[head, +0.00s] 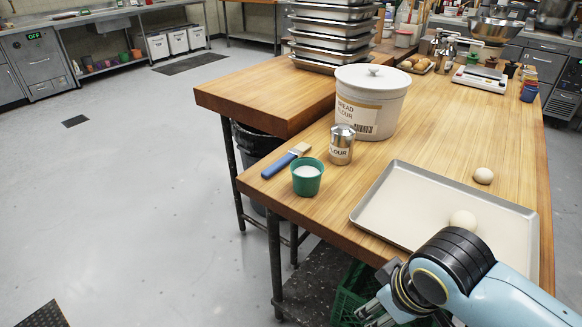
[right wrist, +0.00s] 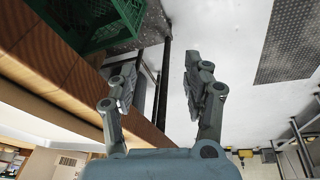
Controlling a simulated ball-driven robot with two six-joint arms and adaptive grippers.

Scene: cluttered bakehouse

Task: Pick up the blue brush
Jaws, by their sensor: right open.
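The blue brush (head: 284,163) lies on the wooden table (head: 440,128) near its left front corner, its blue handle towards the edge and its pale bristles towards the flour shaker. A green cup (head: 307,178) with white contents stands right beside it. My right gripper (head: 372,310) is low at the bottom of the head view, in front of the table edge and well away from the brush. In the right wrist view its two fingers (right wrist: 160,95) are spread with nothing between them. The brush is not in the right wrist view. My left gripper is in neither view.
A metal flour shaker (head: 341,145) and a large flour bin (head: 372,102) stand behind the brush. A baking tray (head: 390,212) holding a dough ball (head: 462,220) lies to the right. Another dough ball (head: 483,176) is on the wood. A green crate (right wrist: 105,22) is under the table.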

